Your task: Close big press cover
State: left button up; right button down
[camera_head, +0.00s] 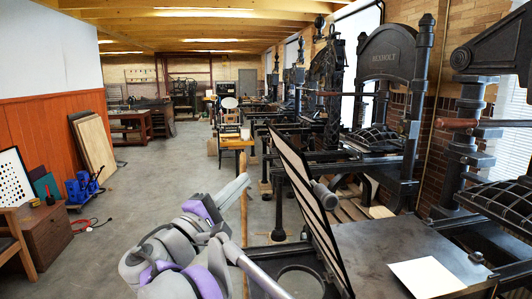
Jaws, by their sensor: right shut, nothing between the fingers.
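The big press cover (303,203) is a tall, thin dark frame in the middle of the head view. It stands raised and tilted, with its top leaning left, away from the flat dark press bed (385,248). A white sheet (427,276) lies on the bed. My right gripper (246,181) is at the end of the grey and purple arm, left of the cover. Its grey fingers are shut and empty, pointing up and right. A gap shows in the picture between the fingertips and the cover. My left gripper is not in view.
A large black press marked with lettering (393,58) stands behind the bed, with more presses along the right wall. A wooden post (244,215) rises beside my gripper. A blue machine (83,187) and cabinet (47,222) stand left.

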jog(key=p, duration=0.1)
send_near(290, 146)
jog(key=w, duration=0.4)
jog(key=shift+w+d+r, duration=0.2)
jog(key=shift+d+r, duration=0.15)
jog(key=shift+d, duration=0.2)
jog(key=shift+w+d+r, duration=0.25)
jog(key=shift+d+r, duration=0.15)
jog(key=shift+d, duration=0.2)
jog(key=shift+d+r, duration=0.15)
jog(key=shift+d, duration=0.2)
